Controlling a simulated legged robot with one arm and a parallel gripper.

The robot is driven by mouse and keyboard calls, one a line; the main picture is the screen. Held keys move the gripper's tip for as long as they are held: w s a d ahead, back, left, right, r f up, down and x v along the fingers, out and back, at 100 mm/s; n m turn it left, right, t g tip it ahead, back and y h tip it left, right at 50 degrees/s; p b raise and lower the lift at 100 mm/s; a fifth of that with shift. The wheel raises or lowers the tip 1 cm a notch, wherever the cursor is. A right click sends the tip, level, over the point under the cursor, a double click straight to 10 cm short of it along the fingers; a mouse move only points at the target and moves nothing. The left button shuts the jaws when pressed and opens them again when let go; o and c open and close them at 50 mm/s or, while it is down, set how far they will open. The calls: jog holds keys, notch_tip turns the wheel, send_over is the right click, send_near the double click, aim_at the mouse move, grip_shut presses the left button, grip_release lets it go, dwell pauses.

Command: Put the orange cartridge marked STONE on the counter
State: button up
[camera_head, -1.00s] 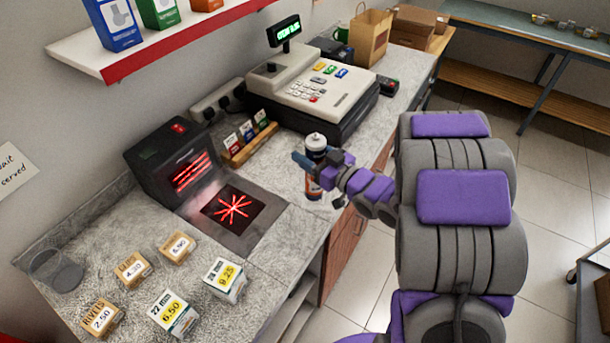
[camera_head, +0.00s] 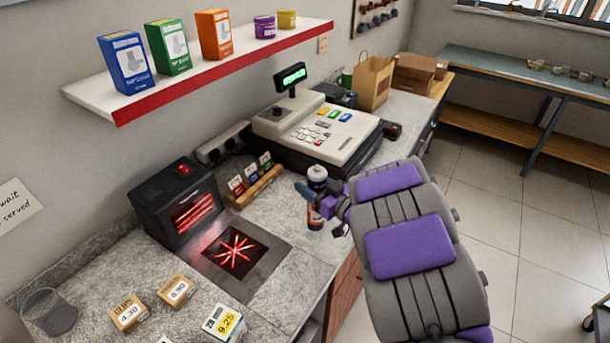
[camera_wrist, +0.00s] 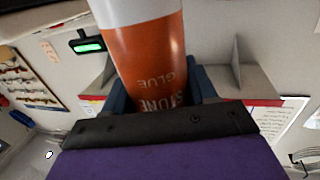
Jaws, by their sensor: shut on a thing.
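The orange cartridge marked STONE GLUE (camera_wrist: 150,62) fills the middle of the wrist view, its lettering upside down there. It also shows in the head view (camera_head: 316,214), upright, with a white top. My gripper (camera_head: 318,198) is shut on it, with a blue finger on either side in the wrist view. In the head view the cartridge is at the front edge of the counter (camera_head: 276,208), to the right of the scanner. I cannot tell whether its base touches the counter.
A scanner with a glass plate (camera_head: 234,250) lies left of the cartridge. A cash register (camera_head: 318,135) and a rack of small cards (camera_head: 255,187) stand behind. Small priced boxes (camera_head: 176,289) sit at front left. Bare counter lies between the scanner plate and the cartridge.

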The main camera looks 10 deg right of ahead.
jog(key=w+f+b, duration=0.3)
jog(key=w+f, duration=0.1)
jog(key=w, duration=0.6)
jog(key=shift+a+f, duration=0.2)
jog(key=o, duration=1.4)
jog(key=shift+f, duration=0.1)
